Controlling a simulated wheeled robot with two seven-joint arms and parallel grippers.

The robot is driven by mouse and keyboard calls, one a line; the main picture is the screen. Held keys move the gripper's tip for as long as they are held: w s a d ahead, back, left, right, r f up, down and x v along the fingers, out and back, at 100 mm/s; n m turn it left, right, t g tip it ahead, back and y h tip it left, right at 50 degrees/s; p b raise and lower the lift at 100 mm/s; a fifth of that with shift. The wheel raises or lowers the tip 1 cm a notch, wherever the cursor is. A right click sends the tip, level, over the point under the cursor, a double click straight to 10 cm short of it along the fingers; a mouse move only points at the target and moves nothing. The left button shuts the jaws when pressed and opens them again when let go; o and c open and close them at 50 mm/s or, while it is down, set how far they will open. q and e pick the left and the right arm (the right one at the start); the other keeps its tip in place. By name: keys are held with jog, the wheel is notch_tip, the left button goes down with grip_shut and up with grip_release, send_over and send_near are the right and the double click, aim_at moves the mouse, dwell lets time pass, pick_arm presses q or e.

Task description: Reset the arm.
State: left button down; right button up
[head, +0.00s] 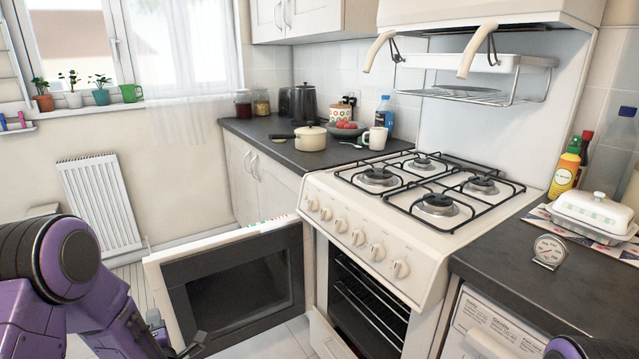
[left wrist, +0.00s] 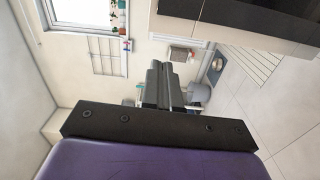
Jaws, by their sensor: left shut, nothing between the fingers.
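My left arm comes in from the lower left of the head view, purple and black. My left gripper (head: 186,350) is at the bottom edge, in front of the open oven door's lower left part. In the left wrist view the gripper (left wrist: 163,75) has its dark fingers together, with nothing seen between them. Only a small purple part of my own body shows at the lower right of the head view. My right gripper is not in view.
The oven door (head: 240,290) stands open, swung out to the left of the cooker (head: 400,240). A radiator (head: 100,205) is on the left wall. A pot (head: 311,138) stands on the back counter. A butter dish (head: 592,213) and timer (head: 549,251) sit on the right counter.

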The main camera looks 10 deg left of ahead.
pick_arm(q)
jog(key=s+d+f+m+g+h+p, duration=0.35)
jog(key=s+d+f+m+h, duration=0.4)
jog(key=f+m, duration=0.5)
jog(key=s+d+f+m+g+p, duration=0.2)
jog(key=s+d+m+g, duration=0.1)
jog(key=s, duration=0.6)
jog(key=s+d+f+m+g+h+p, duration=0.1)
jog(key=s+d+f+m+g+p, duration=0.1)
jog(key=s, duration=0.8)
jog(key=d+m+g, duration=0.1)
jog(key=d+m, duration=0.1)
jog(key=d, duration=0.1)
jog(key=shift+s+f, duration=0.3)
jog(key=shift+f, duration=0.05)
jog(key=shift+g, duration=0.25)
